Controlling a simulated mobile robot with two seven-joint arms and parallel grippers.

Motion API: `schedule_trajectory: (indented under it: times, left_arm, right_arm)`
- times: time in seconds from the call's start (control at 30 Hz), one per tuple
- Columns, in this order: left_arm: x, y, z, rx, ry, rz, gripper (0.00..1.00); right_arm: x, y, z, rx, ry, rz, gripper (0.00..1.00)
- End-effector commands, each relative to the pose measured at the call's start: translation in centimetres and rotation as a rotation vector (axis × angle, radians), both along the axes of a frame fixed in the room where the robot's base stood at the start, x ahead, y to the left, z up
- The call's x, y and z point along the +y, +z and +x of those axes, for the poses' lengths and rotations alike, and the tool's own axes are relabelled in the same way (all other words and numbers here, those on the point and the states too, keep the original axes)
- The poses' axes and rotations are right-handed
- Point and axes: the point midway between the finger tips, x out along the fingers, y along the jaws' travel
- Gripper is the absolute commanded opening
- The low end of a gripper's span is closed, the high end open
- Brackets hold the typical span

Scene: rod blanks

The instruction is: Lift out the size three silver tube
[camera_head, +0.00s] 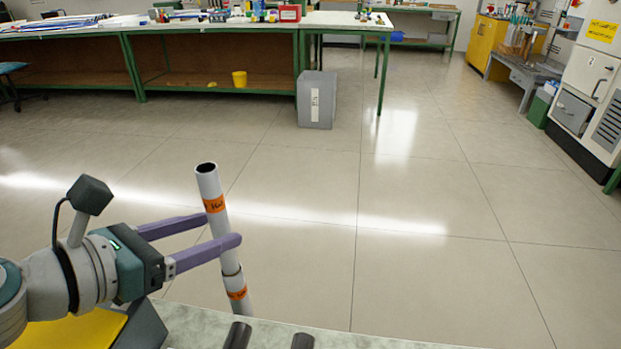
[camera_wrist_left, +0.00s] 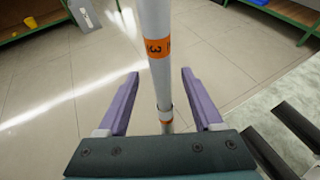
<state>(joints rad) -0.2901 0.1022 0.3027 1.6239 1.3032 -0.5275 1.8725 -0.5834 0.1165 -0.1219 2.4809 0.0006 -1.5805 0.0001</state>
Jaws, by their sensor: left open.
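A silver-grey tube (camera_head: 210,185) stands nearly upright, leaning slightly, with an open dark top end and an orange label. In the left wrist view the label on this tube (camera_wrist_left: 153,20) reads 3. Below it is a seam, then a grey lower section (camera_head: 242,306) with another orange label; I cannot tell whether this is a separate tube. My left gripper (camera_head: 222,230) is open, with its purple fingers on either side of the tube. In the wrist view a gap shows between the tube and each finger of the left gripper (camera_wrist_left: 160,76). My right gripper is not in view.
Dark tube ends (camera_head: 303,341) rise at the pale speckled worktop (camera_head: 190,322) just right of the silver tube. A yellow surface (camera_head: 65,333) lies under my left arm. Open floor lies beyond, with a grey box (camera_head: 317,85) and green-framed benches (camera_head: 210,62) far back.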

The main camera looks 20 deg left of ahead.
Motion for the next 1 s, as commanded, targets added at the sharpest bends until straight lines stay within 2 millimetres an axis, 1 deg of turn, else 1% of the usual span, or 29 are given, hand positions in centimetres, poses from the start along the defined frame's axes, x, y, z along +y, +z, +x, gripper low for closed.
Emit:
schedule_trajectory:
  times: [0.2, 0.33, 0.43, 0.63, 0.67, 1.0]
  left_arm:
    - [-0.7, -1.4, 3.1, -0.002, -0.003, 0.001, 0.68]
    - [-1.0, -2.1, 4.7, -0.001, -0.002, 0.002, 0.68]
    - [-1.1, -2.2, 5.1, -0.001, -0.002, 0.003, 0.68]
    - [-1.2, -2.2, 5.1, 0.000, -0.002, 0.003, 0.68]
    - [-1.2, -2.2, 5.1, 0.000, -0.002, 0.003, 0.65]
    - [-1.2, -2.2, 5.1, 0.000, -0.003, 0.003, 0.27]
  right_arm:
    - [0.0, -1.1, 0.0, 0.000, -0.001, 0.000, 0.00]
    - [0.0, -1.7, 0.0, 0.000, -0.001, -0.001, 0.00]
    - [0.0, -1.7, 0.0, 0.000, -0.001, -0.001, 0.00]
    - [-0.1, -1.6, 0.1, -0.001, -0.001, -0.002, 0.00]
    - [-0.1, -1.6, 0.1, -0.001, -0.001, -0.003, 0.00]
    - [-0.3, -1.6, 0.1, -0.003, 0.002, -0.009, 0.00]
